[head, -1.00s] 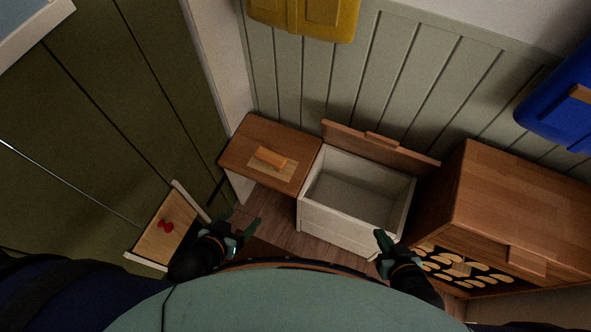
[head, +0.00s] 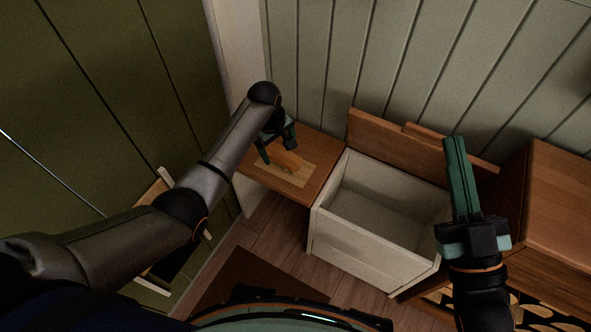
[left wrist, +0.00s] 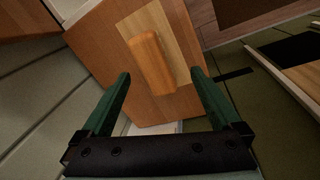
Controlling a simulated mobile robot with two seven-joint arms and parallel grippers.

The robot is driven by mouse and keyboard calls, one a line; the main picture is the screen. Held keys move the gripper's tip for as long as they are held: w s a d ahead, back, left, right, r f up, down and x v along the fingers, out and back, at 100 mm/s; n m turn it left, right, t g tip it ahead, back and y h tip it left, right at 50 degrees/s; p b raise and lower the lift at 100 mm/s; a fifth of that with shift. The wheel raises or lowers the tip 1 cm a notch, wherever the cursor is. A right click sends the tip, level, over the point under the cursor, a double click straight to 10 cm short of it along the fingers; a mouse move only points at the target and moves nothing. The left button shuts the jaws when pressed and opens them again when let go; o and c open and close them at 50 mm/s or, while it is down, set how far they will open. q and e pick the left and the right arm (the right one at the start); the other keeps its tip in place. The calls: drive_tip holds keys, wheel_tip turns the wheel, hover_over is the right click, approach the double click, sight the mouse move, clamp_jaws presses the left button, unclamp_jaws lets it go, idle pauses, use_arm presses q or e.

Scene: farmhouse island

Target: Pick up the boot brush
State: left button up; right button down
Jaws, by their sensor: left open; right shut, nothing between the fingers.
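The boot brush, an orange-brown wooden block (head: 287,160), lies on a pale rectangular patch on the wooden top of a small bench section. In the left wrist view the brush (left wrist: 151,62) lies just beyond my open fingers, between their lines. My left gripper (head: 278,152) is open and over the brush, with its fingers pointing down; it also shows in the left wrist view (left wrist: 160,88). I cannot tell how high above the top it is. My right gripper (head: 456,145) is shut and empty, raised in front of the open box at right.
A white storage box (head: 365,240) with its wooden lid (head: 400,135) raised stands right of the brush's bench top (head: 318,183). A wooden cabinet (head: 560,190) stands further right. A green panelled wall (head: 90,100) is at left. A dark mat (head: 255,285) lies on the floor.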

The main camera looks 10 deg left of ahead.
sight(284, 155)
use_arm(q)
drive_tip(key=w+r+n+g+b, duration=0.2)
drive_tip(key=w+r+n+b, duration=0.1)
drive_tip(key=r+b, duration=0.15)
use_arm(e)
drive_tip(key=s+r+n+y, duration=0.3)
drive_tip(key=s+n+y, duration=0.1)
drive_tip(key=s+y, duration=0.15)
use_arm(q)
drive_tip(key=shift+y, duration=0.3)
drive_tip(key=f+b, duration=0.1)
drive_tip(key=f, duration=0.2)
drive_tip(key=f+b, duration=0.2)
drive_tip(key=f, duration=0.1)
drive_tip(key=shift+a+f, duration=0.2)
drive_tip(key=shift+f, duration=0.2)
drive_tip(key=f+b, duration=0.2)
drive_tip(key=f, duration=0.1)
drive_tip(key=f+b, duration=0.2)
drive_tip(key=shift+d, duration=0.35)
drive_tip(key=shift+c, duration=0.4)
drive_tip(key=c, duration=1.4)
drive_tip(key=shift+c, duration=0.2)
use_arm(e)
wheel_tip(284, 155, down, 7)
drive_tip(key=a, duration=0.1)
drive_tip(key=shift+w+a+f+m, duration=0.2)
drive_tip(key=shift+w+a+m, duration=0.1)
drive_tip(key=shift+w, duration=0.1)
